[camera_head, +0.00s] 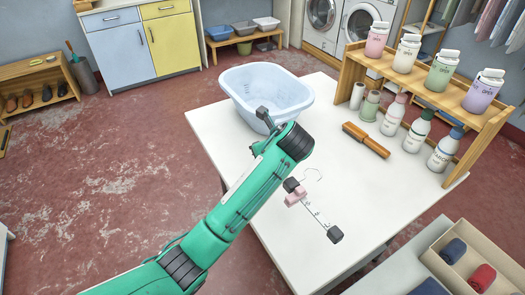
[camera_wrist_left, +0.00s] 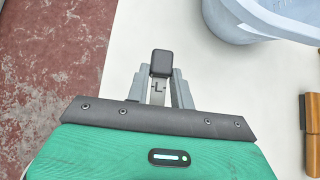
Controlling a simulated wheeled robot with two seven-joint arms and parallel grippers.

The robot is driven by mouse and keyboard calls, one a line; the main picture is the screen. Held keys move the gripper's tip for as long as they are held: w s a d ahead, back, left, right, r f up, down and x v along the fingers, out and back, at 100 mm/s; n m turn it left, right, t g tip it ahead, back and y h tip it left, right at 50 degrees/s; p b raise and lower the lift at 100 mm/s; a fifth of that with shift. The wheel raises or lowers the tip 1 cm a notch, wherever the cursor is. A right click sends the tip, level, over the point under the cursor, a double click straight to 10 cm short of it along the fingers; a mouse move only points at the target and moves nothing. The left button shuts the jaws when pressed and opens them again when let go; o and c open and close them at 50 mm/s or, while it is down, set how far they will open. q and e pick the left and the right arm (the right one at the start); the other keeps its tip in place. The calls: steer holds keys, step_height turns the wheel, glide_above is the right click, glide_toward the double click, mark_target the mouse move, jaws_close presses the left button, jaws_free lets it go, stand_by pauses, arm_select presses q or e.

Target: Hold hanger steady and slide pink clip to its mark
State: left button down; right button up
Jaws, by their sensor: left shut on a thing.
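The hanger (camera_head: 318,217) lies over the white table, with its wire hook to the right and tick marks along its bar. Its near end has a dark cap. The pink clip (camera_head: 295,198) sits on the bar beside a dark block. My arm hides the stretch of bar beyond it. My left gripper (camera_head: 266,120) is in front of the blue basin. In the left wrist view its grey fingers (camera_wrist_left: 158,88) are shut on a pale bar with an L-like mark and a black end cap (camera_wrist_left: 162,63), which looks like the hanger's far end. My right gripper is out of view.
A blue basin (camera_head: 284,92) stands just beyond the left gripper. A brown-handled tool (camera_head: 366,140) lies to the right. Several bottles stand by and on a wooden shelf (camera_head: 425,85). The table around the hanger is clear.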

arm_select(q)
step_height(320, 180, down, 7)
stand_by(0.5)
steer(key=shift+f, duration=1.5)
steer(key=c, duration=1.4)
jaws_free()
steer(key=shift+r, duration=0.1)
steer(key=shift+r+p, duration=0.25)
steer(key=shift+p, duration=0.9)
